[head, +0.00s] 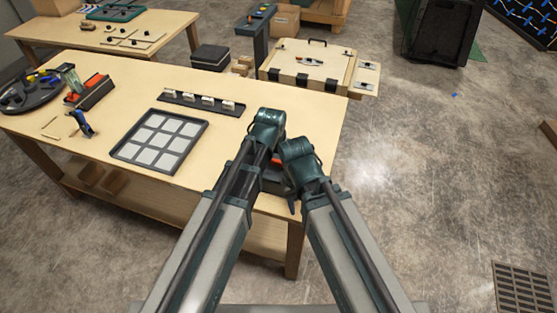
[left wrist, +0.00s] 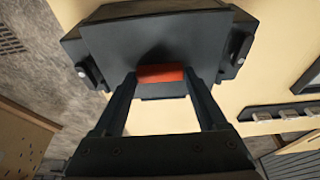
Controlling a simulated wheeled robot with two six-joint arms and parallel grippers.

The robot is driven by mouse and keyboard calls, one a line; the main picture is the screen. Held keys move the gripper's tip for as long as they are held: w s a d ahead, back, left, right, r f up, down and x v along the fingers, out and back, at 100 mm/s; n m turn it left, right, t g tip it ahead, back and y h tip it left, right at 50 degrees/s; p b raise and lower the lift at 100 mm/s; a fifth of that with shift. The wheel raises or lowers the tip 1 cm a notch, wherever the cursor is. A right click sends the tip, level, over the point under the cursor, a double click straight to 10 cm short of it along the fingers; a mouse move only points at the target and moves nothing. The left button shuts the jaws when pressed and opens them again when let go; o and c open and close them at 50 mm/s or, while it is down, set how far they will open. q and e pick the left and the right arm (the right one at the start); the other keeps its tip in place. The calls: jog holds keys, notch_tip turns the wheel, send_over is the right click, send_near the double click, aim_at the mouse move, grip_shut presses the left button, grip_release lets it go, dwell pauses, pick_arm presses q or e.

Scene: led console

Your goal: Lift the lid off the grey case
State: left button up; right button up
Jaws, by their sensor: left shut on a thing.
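The grey case (left wrist: 160,40) fills the top of the left wrist view as a dark grey body with a small latch-like block on each side. A red-orange handle (left wrist: 162,74) sits on its lid. My left gripper (left wrist: 161,78) is shut on this handle, one finger at each end. In the head view the case is mostly hidden behind my arms near the table's right edge; only bits of red and dark grey show between them. My right arm's wrist (head: 298,155) is close beside the left one; its fingers cannot be made out clearly.
On the table, a grey grid tray (head: 117,151) and a dark strip with several light blocks (head: 169,99) lie left of my arms. A red-and-black device (head: 91,94) and a round dark tray (head: 14,108) stand further left. A wooden case (head: 296,75) stands behind.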

aim_at(278, 162)
pick_arm(q)
jog(key=shift+r+p, duration=6.6)
jog(key=shift+r, duration=0.25)
jog(key=shift+f, duration=0.1)
